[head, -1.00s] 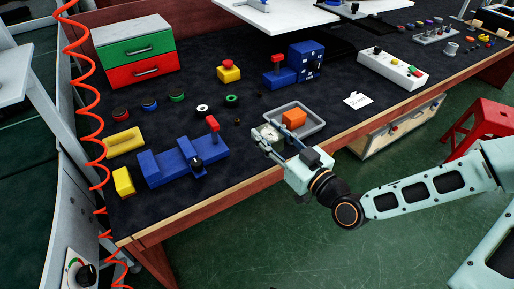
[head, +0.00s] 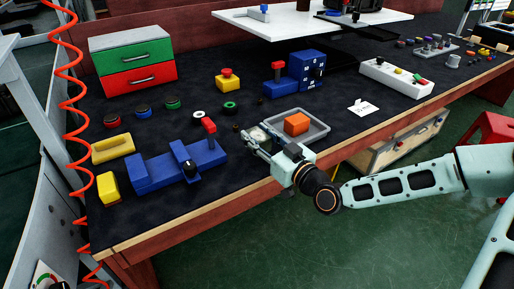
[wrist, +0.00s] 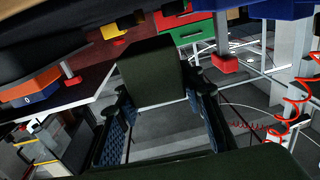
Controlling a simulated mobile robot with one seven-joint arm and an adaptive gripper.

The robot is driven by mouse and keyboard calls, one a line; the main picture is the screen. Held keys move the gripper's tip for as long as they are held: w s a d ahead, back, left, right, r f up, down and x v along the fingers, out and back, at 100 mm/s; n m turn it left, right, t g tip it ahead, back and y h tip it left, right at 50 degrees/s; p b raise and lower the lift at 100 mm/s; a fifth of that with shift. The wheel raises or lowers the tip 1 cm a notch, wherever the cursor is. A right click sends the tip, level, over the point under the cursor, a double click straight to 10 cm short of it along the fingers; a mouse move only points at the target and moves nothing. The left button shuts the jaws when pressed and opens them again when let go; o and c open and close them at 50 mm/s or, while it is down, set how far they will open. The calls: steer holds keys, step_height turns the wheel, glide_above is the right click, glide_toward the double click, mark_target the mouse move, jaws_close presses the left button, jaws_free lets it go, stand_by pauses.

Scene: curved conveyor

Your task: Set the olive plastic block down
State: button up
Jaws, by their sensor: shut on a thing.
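The olive plastic block (wrist: 150,72) shows in the wrist view as a dark, flat-faced piece between my fingers. My gripper (wrist: 158,100) is shut on it, one finger at each side. In the head view my gripper (head: 258,135) is over the bench's front edge area, at the left end of the grey tray. The block is hard to make out there among the fingers and a pale item. I cannot tell whether the block touches anything below it.
The grey tray (head: 326,128) holds an orange block (head: 296,123). A blue fixture (head: 150,172) with a red-topped lever lies to the left. Small rings and buttons lie behind. A white control box (head: 397,78) and a paper label (head: 363,107) are to the right. Dark bench top is free between them.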

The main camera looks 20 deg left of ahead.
steer(key=shift+w+a+f+b, duration=0.1)
steer(key=shift+w+f+b, duration=0.05)
steer(key=shift+f+b, duration=0.6)
steer(key=shift+w+a+f+b, duration=0.1)
steer(key=shift+f+b, duration=0.3)
steer(key=shift+f, duration=0.5)
steer(key=shift+f, duration=0.2)
steer(key=o, duration=1.2)
